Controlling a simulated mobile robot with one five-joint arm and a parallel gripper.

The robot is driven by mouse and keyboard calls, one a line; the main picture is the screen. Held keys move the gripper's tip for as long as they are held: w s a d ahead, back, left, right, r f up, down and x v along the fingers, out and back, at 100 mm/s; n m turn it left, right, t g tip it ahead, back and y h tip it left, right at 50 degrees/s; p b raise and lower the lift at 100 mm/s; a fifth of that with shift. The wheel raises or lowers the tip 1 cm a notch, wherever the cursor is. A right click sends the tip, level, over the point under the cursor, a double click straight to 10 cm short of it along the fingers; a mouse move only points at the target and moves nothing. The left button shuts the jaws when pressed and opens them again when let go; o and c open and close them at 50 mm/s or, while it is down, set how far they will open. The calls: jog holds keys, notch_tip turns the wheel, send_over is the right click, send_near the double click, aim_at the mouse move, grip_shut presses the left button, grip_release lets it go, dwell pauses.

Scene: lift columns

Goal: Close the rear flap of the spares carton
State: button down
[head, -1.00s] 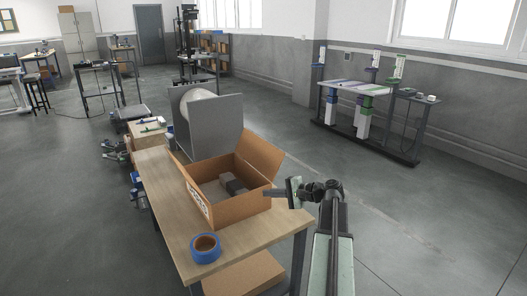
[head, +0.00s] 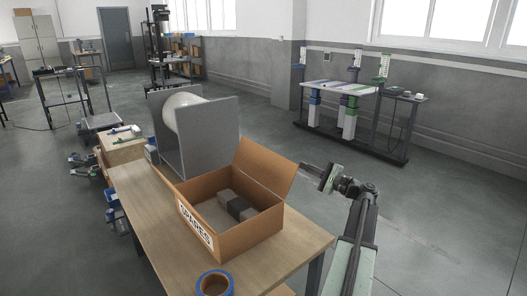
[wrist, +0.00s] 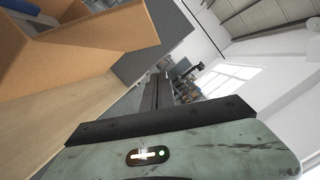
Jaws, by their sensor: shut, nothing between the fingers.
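The spares carton (head: 249,236) is a brown open box on the wooden table, with a white SPARES label on its left front side. A wide flap (head: 264,168) stands up and leans outward at its back right side. Another flap, narrow in view (head: 168,174), sticks out at the left. My gripper (head: 304,166) is shut and empty, just right of the standing flap, near its top edge height in the picture; I cannot tell whether they touch. In the wrist view, carton cardboard (wrist: 105,38) fills the upper left. My fingers (wrist: 152,93) show as a thin dark shape.
Grey and dark blocks (head: 236,206) lie inside the carton. A grey housing with a white drum (head: 219,137) stands behind it. A blue tape roll (head: 215,284) lies at the table's (head: 150,246) front.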

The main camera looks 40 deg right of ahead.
aim_at(275, 154)
jog(key=w+a+r+p, duration=0.3)
jog(key=w+a, duration=0.2)
jog(key=w, duration=0.6)
jog(key=shift+w, duration=0.15)
jog(key=shift+a+r, duration=0.1)
jog(key=shift+a, duration=0.05)
